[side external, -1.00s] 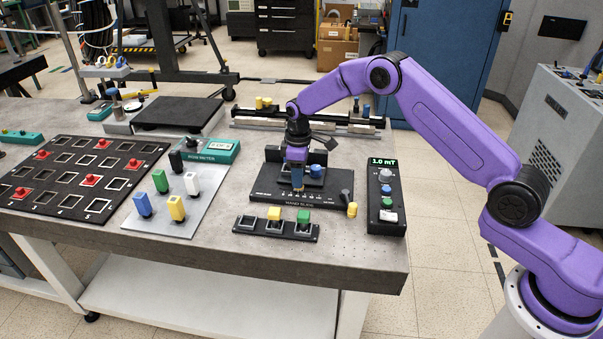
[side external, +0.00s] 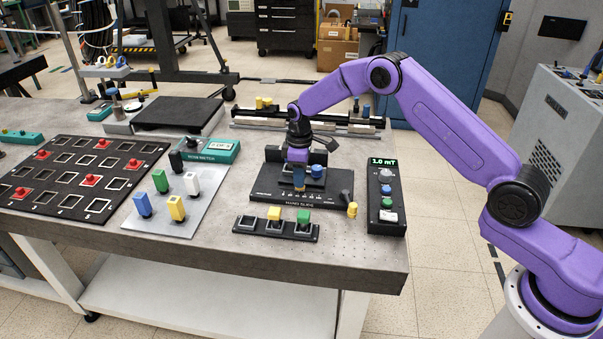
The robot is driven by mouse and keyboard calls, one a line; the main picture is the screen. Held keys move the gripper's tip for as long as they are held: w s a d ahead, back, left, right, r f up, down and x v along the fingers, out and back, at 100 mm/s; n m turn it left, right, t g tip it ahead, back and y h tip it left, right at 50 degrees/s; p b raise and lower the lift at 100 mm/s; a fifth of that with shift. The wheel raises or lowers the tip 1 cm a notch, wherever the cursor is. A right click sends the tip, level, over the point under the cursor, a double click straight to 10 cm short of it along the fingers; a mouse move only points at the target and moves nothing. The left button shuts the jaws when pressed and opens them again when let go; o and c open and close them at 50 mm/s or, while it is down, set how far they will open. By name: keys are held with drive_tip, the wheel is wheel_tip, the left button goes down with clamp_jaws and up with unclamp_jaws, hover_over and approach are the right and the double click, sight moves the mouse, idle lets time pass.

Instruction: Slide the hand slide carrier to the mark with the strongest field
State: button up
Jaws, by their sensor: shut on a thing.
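The hand slide (side external: 275,197) is a black base with a row of small white marks along its front. Its carrier sits near the middle of the track, with a blue part (side external: 317,172) showing just right of my fingers. My gripper (side external: 299,187) points down over the slide and is shut on the carrier, whose gripped part is mostly hidden by the fingers. The field meter (side external: 386,195) stands to the right of the slide, and its green display (side external: 382,162) reads 1.0 mT.
A black strip (side external: 262,229) with yellow and green blocks lies in front of the slide. A small yellow peg (side external: 352,210) stands at the slide's right front corner.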

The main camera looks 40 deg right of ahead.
drive_tip(key=shift+s+d, duration=0.4)
drive_tip(key=shift+s, duration=0.05)
drive_tip(key=shift+s+d, duration=0.2)
idle(0.7)
drive_tip(key=o, duration=0.8)
drive_tip(key=shift+r, duration=0.15)
wheel_tip(320, 180, up, 7)
idle(0.5)
